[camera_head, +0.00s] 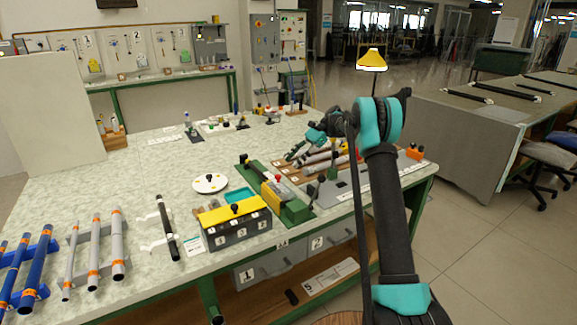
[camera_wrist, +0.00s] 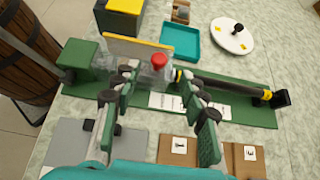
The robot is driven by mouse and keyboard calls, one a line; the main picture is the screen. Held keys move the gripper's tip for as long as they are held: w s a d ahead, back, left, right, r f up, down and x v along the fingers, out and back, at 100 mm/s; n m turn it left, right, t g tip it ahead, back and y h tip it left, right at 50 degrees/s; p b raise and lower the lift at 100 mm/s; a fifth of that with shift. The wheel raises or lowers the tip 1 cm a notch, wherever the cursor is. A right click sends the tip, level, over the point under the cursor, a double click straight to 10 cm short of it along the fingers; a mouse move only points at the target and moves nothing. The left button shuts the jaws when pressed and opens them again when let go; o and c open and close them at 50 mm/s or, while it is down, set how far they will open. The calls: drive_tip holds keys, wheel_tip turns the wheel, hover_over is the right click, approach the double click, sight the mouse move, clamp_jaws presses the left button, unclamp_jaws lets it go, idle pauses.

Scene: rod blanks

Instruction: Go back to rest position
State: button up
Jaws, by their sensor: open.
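My arm reaches over the workbench (camera_head: 130,185) from the right in the head view. My gripper (camera_head: 299,157) is above the back right part of the bench, near the brown boards. In the wrist view my gripper (camera_wrist: 158,78) has its two green-padded fingers apart with nothing held between them. Beyond the fingertips is a green fixture (camera_wrist: 235,112) with a red knob (camera_wrist: 159,61) and a dark rod (camera_wrist: 228,86) lying along it. The same fixture shows in the head view (camera_head: 293,209). The gripper's exact height above the bench is hard to tell.
A box with a yellow top (camera_head: 235,231) stands at the front edge. A white disc (camera_head: 210,183) and teal tray (camera_head: 239,195) lie behind it. Grey and blue rods (camera_head: 94,255) rest on racks at left. A lamp (camera_head: 372,60) stands behind my arm. The bench's middle left is clear.

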drive_tip(key=shift+w+d+r, duration=0.1)
drive_tip(key=shift+r, duration=0.05)
drive_tip(key=s+d+f+n+t+h, duration=0.1)
drive_tip(key=s+d+n+t+h, duration=0.25)
drive_tip(key=s+d, duration=0.5)
drive_tip(key=s+d+f+n+t+h, duration=0.1)
drive_tip(key=s+d+n+t+h, duration=0.35)
drive_tip(key=s, duration=0.75)
drive_tip(key=s+d+n+t+h, duration=0.1)
drive_tip(key=s+d+n+t, duration=0.3)
drive_tip(key=s+d, duration=0.5)
drive_tip(key=s+f+g, duration=0.1)
drive_tip(key=s+f, duration=0.6)
drive_tip(key=s, duration=0.6)
drive_tip(key=shift+a+f+m+g, duration=0.3)
drive_tip(key=shift+a+m, duration=0.1)
